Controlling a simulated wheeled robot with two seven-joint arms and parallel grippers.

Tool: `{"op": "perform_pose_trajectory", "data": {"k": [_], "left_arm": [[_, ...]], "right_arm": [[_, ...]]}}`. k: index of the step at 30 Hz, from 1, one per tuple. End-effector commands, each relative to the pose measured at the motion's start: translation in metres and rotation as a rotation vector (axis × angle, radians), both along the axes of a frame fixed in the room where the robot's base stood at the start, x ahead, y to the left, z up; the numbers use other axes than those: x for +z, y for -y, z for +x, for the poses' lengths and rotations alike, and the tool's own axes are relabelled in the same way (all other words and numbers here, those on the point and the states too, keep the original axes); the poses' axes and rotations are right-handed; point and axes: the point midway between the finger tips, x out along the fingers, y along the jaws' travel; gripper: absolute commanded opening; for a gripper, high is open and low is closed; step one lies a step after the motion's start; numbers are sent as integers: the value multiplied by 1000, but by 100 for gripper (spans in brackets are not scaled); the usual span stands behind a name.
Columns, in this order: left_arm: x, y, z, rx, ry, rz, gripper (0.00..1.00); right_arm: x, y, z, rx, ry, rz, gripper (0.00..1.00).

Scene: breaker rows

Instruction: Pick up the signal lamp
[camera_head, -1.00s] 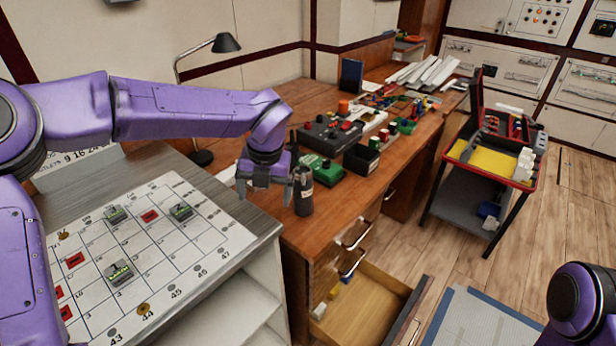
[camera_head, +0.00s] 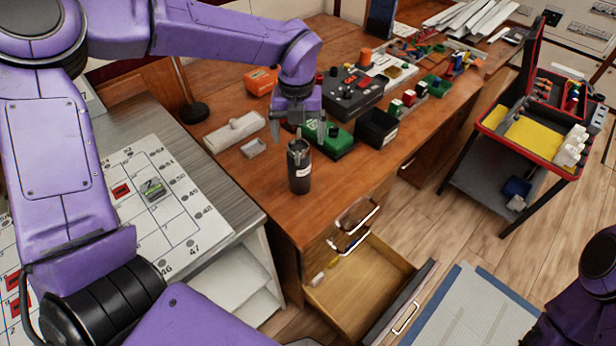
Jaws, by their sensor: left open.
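My left gripper (camera_head: 298,138) is open, pointing down over the wooden desk (camera_head: 235,185). Its fingers show just above and behind a black cylindrical holder (camera_head: 299,170), with small tips sticking out of its top. I see nothing held between the fingers. I cannot tell for sure which thing is the signal lamp. Small red, white and green pieces (camera_head: 408,97) stand in a row right of a dark control box (camera_head: 353,92). An orange piece (camera_head: 365,56) stands behind that box. My right gripper is out of view.
An open drawer (camera_head: 360,285) juts out below the desk. A red-rimmed cart (camera_head: 528,150) stands at the right.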

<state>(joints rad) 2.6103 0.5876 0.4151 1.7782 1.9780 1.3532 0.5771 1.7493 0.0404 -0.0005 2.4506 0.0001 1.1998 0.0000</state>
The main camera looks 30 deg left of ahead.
Motion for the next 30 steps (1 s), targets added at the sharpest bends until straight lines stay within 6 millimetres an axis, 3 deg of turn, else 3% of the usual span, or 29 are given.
{"op": "perform_pose_trajectory", "data": {"k": [9,17,24,26,30], "left_arm": [[-49,1,1,-1,-1,0,92],[-56,1,1,0,0,-1,92],[-56,1,1,-1,0,-1,17],[-56,1,1,-1,0,-1,0],[-55,2,2,-2,3,-1,0]], "right_arm": [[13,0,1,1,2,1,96],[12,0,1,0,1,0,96],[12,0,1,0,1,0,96],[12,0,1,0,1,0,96],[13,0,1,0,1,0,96]]}}
